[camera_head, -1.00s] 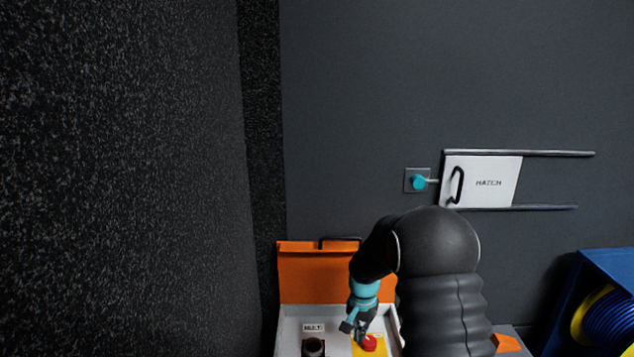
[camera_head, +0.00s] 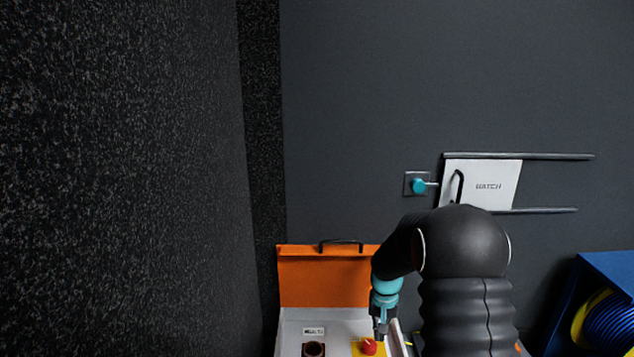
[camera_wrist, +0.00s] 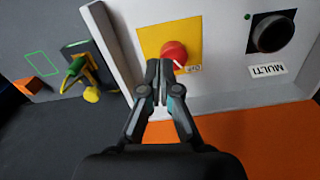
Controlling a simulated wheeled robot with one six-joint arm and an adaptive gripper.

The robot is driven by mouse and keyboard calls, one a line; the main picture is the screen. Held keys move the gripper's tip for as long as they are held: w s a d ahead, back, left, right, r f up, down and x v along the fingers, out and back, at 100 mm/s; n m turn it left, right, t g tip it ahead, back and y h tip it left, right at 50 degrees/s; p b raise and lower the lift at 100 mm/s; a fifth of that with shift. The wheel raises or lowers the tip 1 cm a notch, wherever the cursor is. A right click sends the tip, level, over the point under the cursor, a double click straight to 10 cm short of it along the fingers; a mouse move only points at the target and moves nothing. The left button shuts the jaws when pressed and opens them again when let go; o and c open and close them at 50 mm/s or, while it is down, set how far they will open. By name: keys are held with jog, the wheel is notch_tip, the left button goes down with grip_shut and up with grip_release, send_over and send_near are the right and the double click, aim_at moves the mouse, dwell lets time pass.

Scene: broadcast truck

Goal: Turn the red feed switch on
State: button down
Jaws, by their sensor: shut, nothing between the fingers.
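The red feed switch (camera_head: 369,347) sits on a yellow plate (camera_head: 355,350) in the white panel of the orange-lidded case. My gripper (camera_head: 381,335) is shut and empty, pointing down just to the right of and behind the switch. In the wrist view the closed fingertips (camera_wrist: 161,72) lie close beside the red knob. I cannot tell whether they touch it. Part of the knob's near side is hidden by the fingertips in the wrist view.
A dark round socket (camera_head: 313,350) labelled MULTI is left of the switch. The case's orange lid (camera_head: 325,277) stands open behind. A white hatch (camera_head: 484,183) with rails and a teal knob (camera_head: 418,186) are on the wall. A blue reel box (camera_head: 608,275) stands right.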

aim_at(366, 349)
jog(key=shift+n, duration=0.9)
jog(key=shift+s+f+b, duration=0.1)
jog(key=shift+f+b, duration=2.1)
jog(key=shift+f, duration=1.4)
jog(key=shift+r, duration=0.15)
jog(key=shift+a+p, duration=0.4)
jog(key=shift+a, duration=1.1)
